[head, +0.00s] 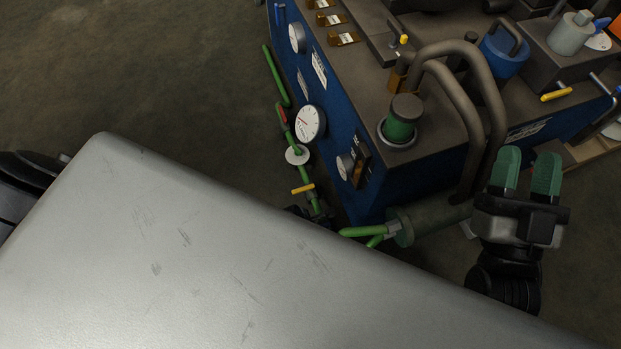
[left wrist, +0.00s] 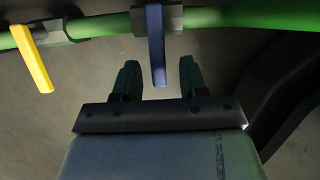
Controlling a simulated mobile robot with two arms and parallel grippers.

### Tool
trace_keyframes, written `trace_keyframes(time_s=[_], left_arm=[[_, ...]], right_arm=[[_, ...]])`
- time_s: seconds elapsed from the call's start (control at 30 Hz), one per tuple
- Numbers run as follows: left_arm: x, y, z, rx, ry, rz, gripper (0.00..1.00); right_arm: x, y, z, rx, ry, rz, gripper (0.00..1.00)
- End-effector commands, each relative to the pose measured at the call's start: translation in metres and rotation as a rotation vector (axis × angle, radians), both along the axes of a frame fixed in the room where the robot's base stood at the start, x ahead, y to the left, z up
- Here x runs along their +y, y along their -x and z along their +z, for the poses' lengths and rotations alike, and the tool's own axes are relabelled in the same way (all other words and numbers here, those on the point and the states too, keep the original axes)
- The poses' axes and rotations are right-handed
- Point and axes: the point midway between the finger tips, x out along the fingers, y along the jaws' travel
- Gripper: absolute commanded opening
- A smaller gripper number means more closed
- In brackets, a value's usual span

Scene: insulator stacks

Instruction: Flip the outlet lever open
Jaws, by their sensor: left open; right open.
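In the left wrist view a blue lever (left wrist: 155,45) hangs from a valve on a green pipe (left wrist: 105,22). A yellow lever (left wrist: 33,58) hangs from the same pipe further left. My left gripper (left wrist: 159,78) is open, its dark green fingers on either side of the blue lever's lower end; I cannot tell whether they touch it. In the head view the yellow lever (head: 303,188) shows on the pipe, and my left gripper is hidden. Which lever is the outlet one is not marked. My right gripper (head: 526,172) is open and empty, beside the blue machine.
The blue machine (head: 395,188) carries gauges (head: 310,123), switches and a curved pipe. A red lever (head: 282,114) sits higher on the green pipe. A large pale grey surface close to the camera covers the head view's lower left. Bare floor (head: 150,60) lies left of the machine.

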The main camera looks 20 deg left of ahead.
Motion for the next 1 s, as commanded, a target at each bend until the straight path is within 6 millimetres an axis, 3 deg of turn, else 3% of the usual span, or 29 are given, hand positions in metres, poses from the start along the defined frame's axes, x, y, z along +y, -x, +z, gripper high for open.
trace_keyframes(time_s=[0.17,0.37,0.67,1.0], left_arm=[[0.000,-0.001,0.001,-0.002,0.000,-0.001,0.43],[0.002,0.001,0.009,-0.002,0.000,-0.001,0.43],[0.006,0.005,0.023,-0.002,-0.001,0.001,0.43],[0.010,0.010,0.038,0.000,0.000,-0.001,0.43]], right_arm=[[-0.001,-0.001,-0.001,0.014,0.005,-0.002,0.43],[-0.001,-0.009,-0.014,0.150,0.043,-0.010,0.43],[-0.007,-0.015,-0.057,0.498,0.136,-0.029,0.43],[-0.021,0.002,-0.107,0.897,0.235,-0.053,0.43]])
